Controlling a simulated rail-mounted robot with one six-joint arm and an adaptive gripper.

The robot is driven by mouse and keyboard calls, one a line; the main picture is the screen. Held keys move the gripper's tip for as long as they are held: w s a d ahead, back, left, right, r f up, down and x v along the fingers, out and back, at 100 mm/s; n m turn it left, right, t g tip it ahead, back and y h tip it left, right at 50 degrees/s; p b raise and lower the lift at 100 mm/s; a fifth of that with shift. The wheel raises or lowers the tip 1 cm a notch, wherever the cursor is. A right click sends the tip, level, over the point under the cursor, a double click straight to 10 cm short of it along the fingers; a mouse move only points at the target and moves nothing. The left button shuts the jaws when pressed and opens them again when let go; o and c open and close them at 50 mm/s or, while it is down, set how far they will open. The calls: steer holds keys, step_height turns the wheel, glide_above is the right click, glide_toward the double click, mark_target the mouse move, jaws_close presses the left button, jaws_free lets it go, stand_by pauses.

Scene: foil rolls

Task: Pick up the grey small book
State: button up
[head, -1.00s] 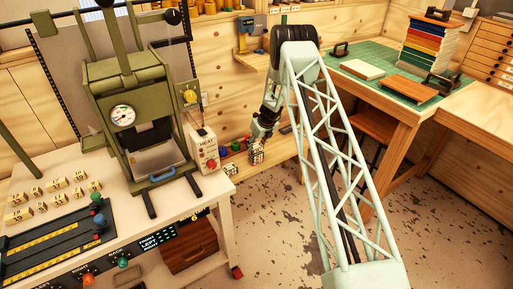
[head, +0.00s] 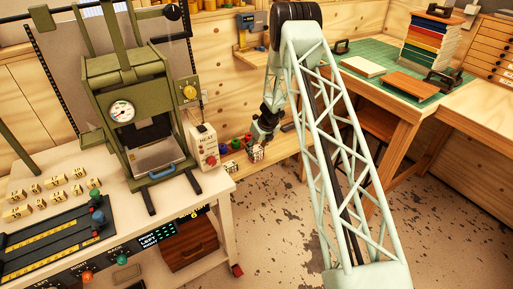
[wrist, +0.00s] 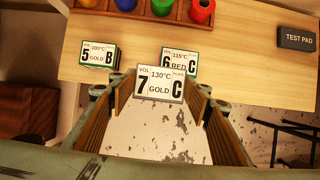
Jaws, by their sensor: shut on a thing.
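The grey small book (wrist: 159,86) has a grey edge and a white label reading 7, 130°C, GOLD, C. My gripper (wrist: 155,90) is shut on it, with one finger at each side in the wrist view. The book overlaps the front of the 6 C book in that view, and I cannot tell whether they touch. In the head view my gripper (head: 262,137) points down over the low wooden shelf, with small labelled books (head: 256,153) at its tip. The held book is too small there to separate clearly.
A 5 B book (wrist: 99,55) and a 6 C book (wrist: 180,61) are on the wooden shelf (wrist: 240,45). Foil rolls (wrist: 162,6) sit in a rack behind, with a black test pad (wrist: 297,38) at right. The green press (head: 125,105) stands left of my arm.

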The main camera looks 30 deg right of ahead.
steer(key=s+a+b, duration=0.3)
steer(key=s+a, duration=0.1)
steer(key=s, duration=0.4)
steer(key=shift+s+r+b, duration=0.15)
steer(key=shift+r+b, duration=0.15)
steer(key=shift+r, duration=0.15)
steer(key=shift+a, duration=0.15)
stand_by(0.4)
